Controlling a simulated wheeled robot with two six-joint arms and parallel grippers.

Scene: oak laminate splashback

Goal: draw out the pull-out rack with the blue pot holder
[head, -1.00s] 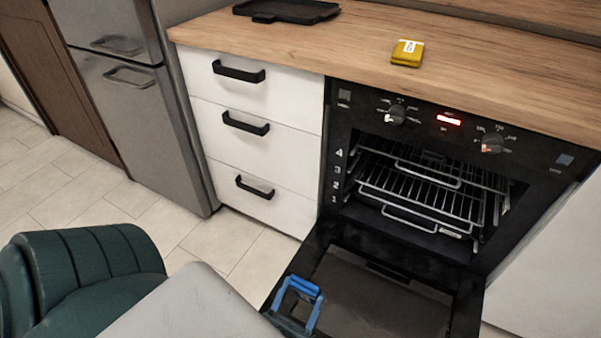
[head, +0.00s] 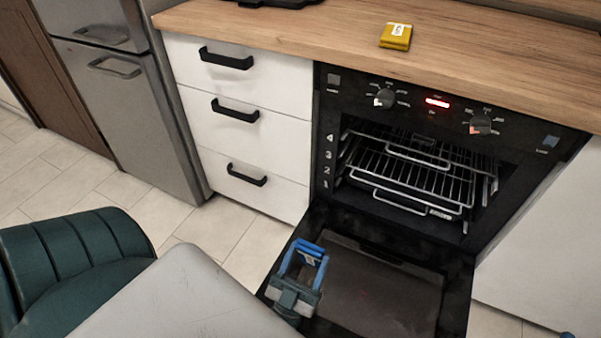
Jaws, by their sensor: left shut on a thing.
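The oven (head: 322,170) is open, its door (head: 380,290) folded down flat. Inside are wire racks (head: 410,172) at different heights, with looped front bars; they sit within the cavity. My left gripper (head: 309,251) is over the left part of the lowered door, in front of and below the racks and apart from them. It is shut on a blue thing at its tips, which looks like the pot holder (head: 312,247); its outline blends with the blue fingers. A small blue tip at the bottom right edge looks like part of my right gripper (head: 567,335); the rest is cut off.
White drawers (head: 240,135) with black handles stand left of the oven, then a grey fridge (head: 115,110). A yellow packet (head: 396,36) lies on the wooden counter (head: 300,38). A green chair (head: 75,255) and a grey surface (head: 180,300) fill the lower left.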

